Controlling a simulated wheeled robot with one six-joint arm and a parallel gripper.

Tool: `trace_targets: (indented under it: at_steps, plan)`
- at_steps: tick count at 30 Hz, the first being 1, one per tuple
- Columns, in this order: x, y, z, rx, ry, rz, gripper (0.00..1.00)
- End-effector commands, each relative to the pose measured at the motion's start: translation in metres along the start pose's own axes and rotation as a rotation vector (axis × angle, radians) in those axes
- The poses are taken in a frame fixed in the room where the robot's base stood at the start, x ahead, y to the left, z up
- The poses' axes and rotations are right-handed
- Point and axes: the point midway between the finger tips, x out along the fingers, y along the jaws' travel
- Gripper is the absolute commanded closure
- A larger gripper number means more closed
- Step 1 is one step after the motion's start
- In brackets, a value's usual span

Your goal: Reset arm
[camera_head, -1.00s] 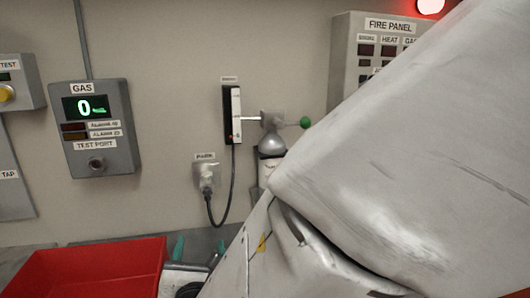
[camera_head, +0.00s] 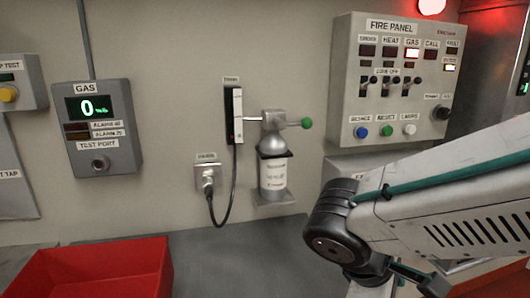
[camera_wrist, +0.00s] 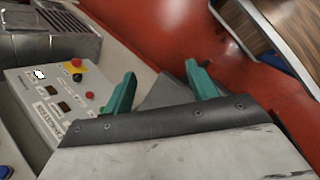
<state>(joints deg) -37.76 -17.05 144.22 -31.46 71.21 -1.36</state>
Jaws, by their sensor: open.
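My gripper (camera_wrist: 157,88) shows in the wrist view with its two green fingers spread apart and nothing between them. Beyond the fingers is a red floor. In the head view my arm reaches in from the right, with a dark round joint at its near end. The gripper's fingertips are not clearly seen in the head view.
The wall holds a gas detector (camera_head: 97,128) reading 0, a gas cylinder (camera_head: 273,172) with a green knob, a plugged-in cable, and a fire panel (camera_head: 390,82) with its GAS lamp lit. A red bin (camera_head: 95,270) stands at lower left. A control box (camera_wrist: 62,103) is left of my fingers.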

Motion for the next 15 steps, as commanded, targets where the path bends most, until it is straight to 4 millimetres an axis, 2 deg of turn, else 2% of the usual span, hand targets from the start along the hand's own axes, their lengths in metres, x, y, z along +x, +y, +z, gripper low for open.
trace_targets:
  at_steps: [1,3,7,11,15]
  plan:
    - [0.000,-0.003,0.017,0.135,0.025,-0.110,0.42]
    - [-0.003,-0.011,0.033,0.297,0.062,-0.249,0.42]
    - [-0.014,-0.018,0.055,0.575,0.149,-0.448,0.42]
    - [-0.023,-0.013,0.074,0.782,0.225,-0.540,0.42]
    - [-0.022,-0.002,0.094,0.907,0.255,-0.529,0.42]
